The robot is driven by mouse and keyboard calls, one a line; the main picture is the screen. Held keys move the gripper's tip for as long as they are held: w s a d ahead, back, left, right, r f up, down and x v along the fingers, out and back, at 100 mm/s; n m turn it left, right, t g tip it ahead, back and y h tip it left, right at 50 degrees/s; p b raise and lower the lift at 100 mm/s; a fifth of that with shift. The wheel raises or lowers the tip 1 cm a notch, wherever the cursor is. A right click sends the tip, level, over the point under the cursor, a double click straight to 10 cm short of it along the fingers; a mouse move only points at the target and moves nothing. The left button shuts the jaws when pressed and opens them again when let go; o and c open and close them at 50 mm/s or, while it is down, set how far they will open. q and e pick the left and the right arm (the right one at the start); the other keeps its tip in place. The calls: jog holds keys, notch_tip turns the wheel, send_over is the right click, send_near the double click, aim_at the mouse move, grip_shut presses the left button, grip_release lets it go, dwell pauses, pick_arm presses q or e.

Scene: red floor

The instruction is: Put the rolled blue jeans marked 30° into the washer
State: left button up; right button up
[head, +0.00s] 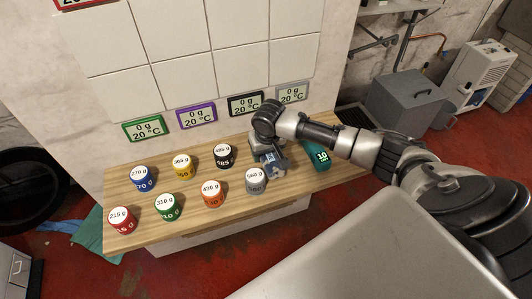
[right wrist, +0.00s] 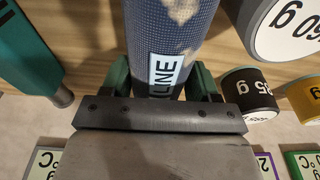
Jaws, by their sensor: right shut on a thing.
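My right gripper (head: 270,157) is low over the wooden bench, among the labelled cylinders. In the right wrist view its green-edged fingers (right wrist: 162,82) close on both sides of a dark blue, textured cylinder (right wrist: 170,30). This cylinder has worn pale patches and a light label whose visible letters read "LINE". It shows only in part in the head view (head: 271,166), behind the gripper. I cannot tell whether it touches the bench. I see no rolled jeans marked 30° and no thing I can make out as a washer. My left gripper is not in view.
The bench (head: 140,238) holds several coloured cylinders with gram labels; the grey one (head: 256,180) is close to my right gripper. A teal cylinder marked 10 (head: 317,156) lies to the right. Small displays (head: 197,116) line the tiled wall. A grey box (head: 408,101) stands beyond.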

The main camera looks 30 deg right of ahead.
jog(key=shift+f, duration=0.45)
jog(key=o, duration=1.1)
jog(key=shift+f, duration=0.15)
